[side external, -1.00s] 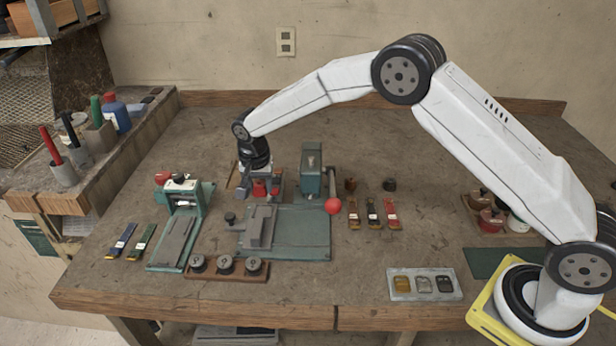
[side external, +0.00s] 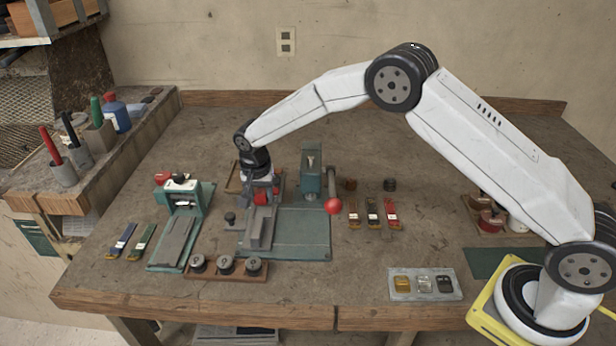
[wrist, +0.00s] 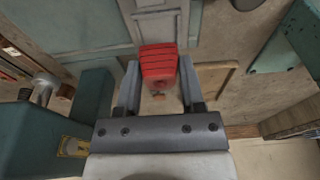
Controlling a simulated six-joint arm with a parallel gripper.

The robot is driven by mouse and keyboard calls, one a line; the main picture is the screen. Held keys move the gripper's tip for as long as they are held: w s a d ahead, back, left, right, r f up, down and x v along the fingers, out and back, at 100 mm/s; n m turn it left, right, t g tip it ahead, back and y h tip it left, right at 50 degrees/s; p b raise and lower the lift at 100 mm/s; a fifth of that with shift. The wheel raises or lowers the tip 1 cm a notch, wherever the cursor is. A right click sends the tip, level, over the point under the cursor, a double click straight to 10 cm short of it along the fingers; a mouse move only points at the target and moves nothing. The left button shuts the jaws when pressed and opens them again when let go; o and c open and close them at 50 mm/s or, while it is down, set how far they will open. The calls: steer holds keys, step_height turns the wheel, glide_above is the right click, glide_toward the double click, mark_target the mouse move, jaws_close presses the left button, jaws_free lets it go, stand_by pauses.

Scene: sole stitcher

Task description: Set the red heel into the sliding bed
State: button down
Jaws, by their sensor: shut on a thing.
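The red heel (side external: 262,198) is held between the two fingers of my gripper (side external: 262,194). In the wrist view the ribbed red heel (wrist: 158,62) shows between the fingertips of my gripper (wrist: 158,84), which is shut on it. The grey sliding bed (side external: 262,232) lies on the green machine base, just on the near side of the heel. In the wrist view the bed (wrist: 153,26) is directly beyond the heel. The heel looks above or at the bed's far end; I cannot tell whether they touch.
The green press (side external: 311,175) with a red-knobbed lever (side external: 333,206) stands close on the right. A green clamp fixture (side external: 182,215) stands left. A shallow wood-edged tray (side external: 234,180) lies behind the gripper. A rack of round weights (side external: 226,266) lies in front.

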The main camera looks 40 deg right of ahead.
mark_target(261, 198)
steer(key=shift+f, duration=1.3)
steer(key=shift+f, duration=0.5)
stand_by(0.7)
steer(key=shift+c, duration=2.4)
jaws_free()
steer(key=shift+r, duration=0.15)
step_height(261, 198, up, 11)
steer(key=s+a, duration=0.1)
steer(key=shift+s+a+f, duration=0.15)
steer(key=shift+f, duration=0.05)
steer(key=shift+s, duration=0.1)
